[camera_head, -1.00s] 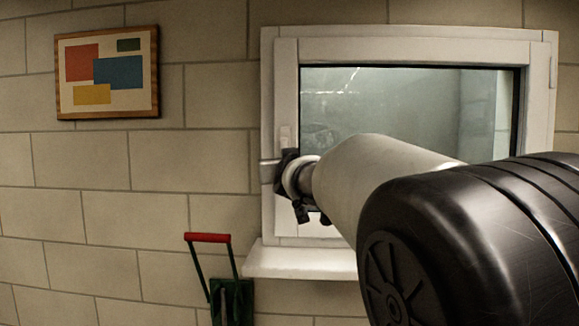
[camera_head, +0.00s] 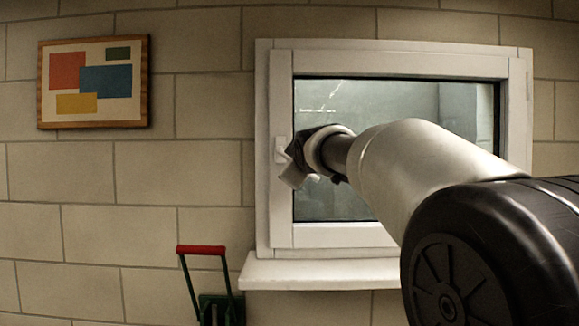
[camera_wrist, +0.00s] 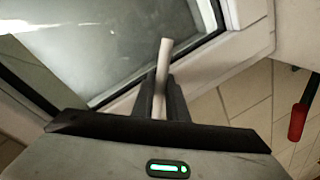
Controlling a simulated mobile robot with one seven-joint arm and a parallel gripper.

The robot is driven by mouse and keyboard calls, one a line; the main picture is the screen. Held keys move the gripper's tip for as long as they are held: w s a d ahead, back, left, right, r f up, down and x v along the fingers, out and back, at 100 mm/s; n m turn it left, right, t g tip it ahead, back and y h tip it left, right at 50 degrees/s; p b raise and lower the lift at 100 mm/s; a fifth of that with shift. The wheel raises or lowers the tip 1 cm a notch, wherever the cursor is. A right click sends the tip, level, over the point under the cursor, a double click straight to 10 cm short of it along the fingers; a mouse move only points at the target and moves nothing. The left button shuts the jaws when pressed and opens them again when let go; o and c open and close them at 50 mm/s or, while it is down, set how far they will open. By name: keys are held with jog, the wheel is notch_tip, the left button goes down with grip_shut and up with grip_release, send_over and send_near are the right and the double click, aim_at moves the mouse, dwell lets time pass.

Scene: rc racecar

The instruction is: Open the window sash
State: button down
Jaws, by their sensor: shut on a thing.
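The window sash (camera_head: 279,205) is a white frame around a dark grey glass pane, and it looks closed in its outer frame. Its small white handle base (camera_head: 281,146) is on the left side of the sash. My gripper (camera_head: 298,162) is at this handle, with my arm reaching in from the right and covering part of the pane. In the wrist view, my gripper (camera_wrist: 163,88) has its dark fingers shut on the pale bar of the handle (camera_wrist: 166,50), whose end sticks out beyond the fingers. The handle's root is partly hidden by the gripper.
A white sill (camera_head: 320,271) juts out under the window. A green object with a red grip (camera_head: 201,249) stands at lower left, and a red grip also shows in the wrist view (camera_wrist: 298,121). A framed picture (camera_head: 93,82) hangs on the tiled wall (camera_head: 180,190).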

jog(key=r+n, duration=0.1)
jog(key=d+n+p, duration=0.1)
jog(key=n, duration=0.1)
jog(key=shift+r+h+p, duration=0.3)
jog(key=shift+r+h, duration=0.1)
jog(key=shift+d+r+n+h+p, duration=0.1)
jog(key=shift+r+n+h+p, duration=0.45)
jog(key=shift+n, duration=0.85)
jog(key=shift+r, duration=0.1)
